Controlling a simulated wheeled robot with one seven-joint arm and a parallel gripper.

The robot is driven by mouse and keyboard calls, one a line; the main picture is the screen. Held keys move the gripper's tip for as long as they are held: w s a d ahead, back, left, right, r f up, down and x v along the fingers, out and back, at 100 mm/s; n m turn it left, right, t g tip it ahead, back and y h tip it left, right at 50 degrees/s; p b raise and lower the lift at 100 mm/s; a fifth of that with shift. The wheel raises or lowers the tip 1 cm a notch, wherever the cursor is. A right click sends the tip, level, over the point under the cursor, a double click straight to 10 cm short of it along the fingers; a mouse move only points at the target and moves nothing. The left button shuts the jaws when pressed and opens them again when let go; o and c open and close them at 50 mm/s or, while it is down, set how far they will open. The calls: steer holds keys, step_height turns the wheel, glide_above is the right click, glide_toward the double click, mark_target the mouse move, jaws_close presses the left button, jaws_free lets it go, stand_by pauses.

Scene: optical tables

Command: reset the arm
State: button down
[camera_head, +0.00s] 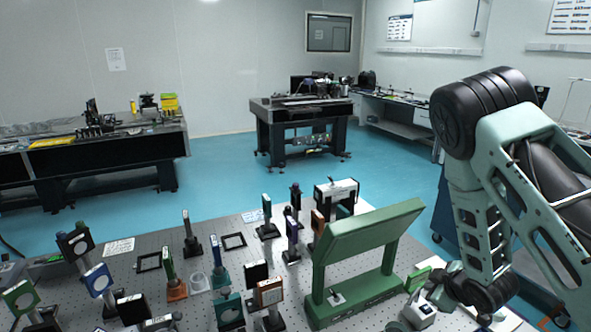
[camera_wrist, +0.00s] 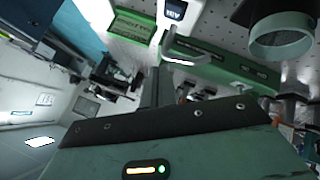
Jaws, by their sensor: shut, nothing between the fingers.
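My arm comes in from the right in the head view, folded down with its wrist low over the right end of the perforated optical table (camera_head: 225,245). In the wrist view my gripper (camera_wrist: 158,86) shows as grey fingers together beyond a dark bar and a green housing with a lit indicator. I see nothing held between them. A small white device (camera_head: 420,311) with a dark face is on the table close to my wrist; I cannot tell whether they touch.
A large green stand (camera_head: 361,243) is left of my wrist. Several mounted optics, such as a blue-framed one (camera_head: 97,280), crowd the table's front and left. A dark cabinet (camera_head: 448,213) stands behind my arm. Blue floor (camera_head: 225,180) is open beyond the table.

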steer(key=s+a+r+m+g+y+b, duration=0.1)
steer(key=s+a+r+g+b, duration=0.3)
steer(key=a, duration=0.6)
steer(key=s+a+r+m+g+b, duration=0.1)
steer(key=s+a+r, duration=0.3)
steer(key=s+a, duration=0.45)
steer(key=s+a+r+g+b, duration=0.1)
steer(key=s+a+r+g, duration=0.1)
steer(key=s, duration=0.6)
steer(key=s+a+r+n+g+b, duration=0.1)
steer(key=s+a+r+b, duration=0.1)
steer(key=s, duration=0.7)
steer(key=shift+a+r+g+h, duration=0.35)
steer(key=shift+a+r, duration=0.4)
steer(key=shift+a, duration=0.45)
